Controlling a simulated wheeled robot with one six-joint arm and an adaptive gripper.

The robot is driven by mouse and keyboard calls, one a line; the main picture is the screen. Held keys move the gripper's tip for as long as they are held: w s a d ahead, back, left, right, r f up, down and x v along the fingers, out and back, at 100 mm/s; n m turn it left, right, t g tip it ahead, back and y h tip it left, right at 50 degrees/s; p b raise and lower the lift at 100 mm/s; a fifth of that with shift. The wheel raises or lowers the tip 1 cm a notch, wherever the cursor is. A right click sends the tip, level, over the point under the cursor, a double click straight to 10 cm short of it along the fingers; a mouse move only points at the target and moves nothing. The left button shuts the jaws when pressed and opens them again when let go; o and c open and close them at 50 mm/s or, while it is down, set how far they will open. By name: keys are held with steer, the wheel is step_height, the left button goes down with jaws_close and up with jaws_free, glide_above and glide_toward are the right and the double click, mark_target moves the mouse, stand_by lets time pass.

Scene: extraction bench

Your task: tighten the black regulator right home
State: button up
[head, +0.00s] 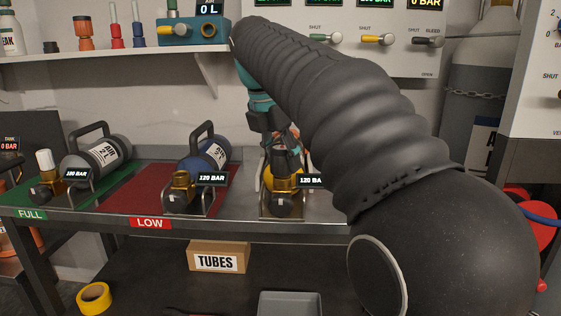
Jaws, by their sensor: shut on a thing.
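My gripper (281,142) points down over the valve end of a yellow cylinder (284,182) at the right of the bench. It is shut on a dark fitting, the black regulator (284,160), which looks upright above the brass valve (285,198). My arm covers most of the cylinder and part of its 120 BAR display (311,181). I cannot tell how deep the regulator sits in the valve.
A grey cylinder (105,155) with a white-topped valve is on the green FULL mat (18,202). A shelf (120,62) with bottles and tools is above. A valve panel (400,60) is behind my arm.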

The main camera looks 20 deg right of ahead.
steer(key=m+g, duration=0.1)
steer(key=m, duration=0.2)
steer(key=m+g, duration=0.1)
steer(key=m, duration=0.3)
steer(key=shift+m, duration=0.4)
steer(key=o, duration=1.3)
steer(key=shift+f, duration=0.1)
steer(key=n, duration=0.3)
steer(key=shift+t, duration=0.4)
steer(key=n+t, duration=0.1)
steer(key=n, duration=0.3)
steer(key=shift+n, duration=0.4)
steer(key=n, duration=0.3)
steer(key=n+t+y, duration=0.1)
steer(key=n, duration=0.3)
steer(key=shift+t+y, duration=0.3)
